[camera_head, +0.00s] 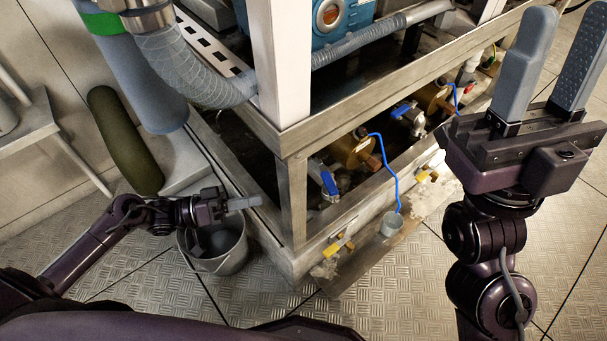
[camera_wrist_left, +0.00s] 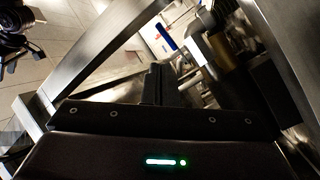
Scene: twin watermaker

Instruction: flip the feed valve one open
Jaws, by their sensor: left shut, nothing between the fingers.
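A valve with a blue lever handle (camera_head: 329,183) sits inside the lower frame, just right of the corner post. A second valve with a blue handle (camera_head: 402,110) is farther back along the same frame. I cannot read which is feed valve one. My left gripper (camera_head: 254,202) is shut and empty, outside the frame, left of the corner post and the nearer valve. In the left wrist view its closed fingers (camera_wrist_left: 153,80) point towards the frame, with a blue handle (camera_wrist_left: 167,38) beyond them. My right gripper (camera_head: 570,24) is open, raised at the right.
A grey bucket (camera_head: 232,258) is below my left gripper. Open floor lies in front.

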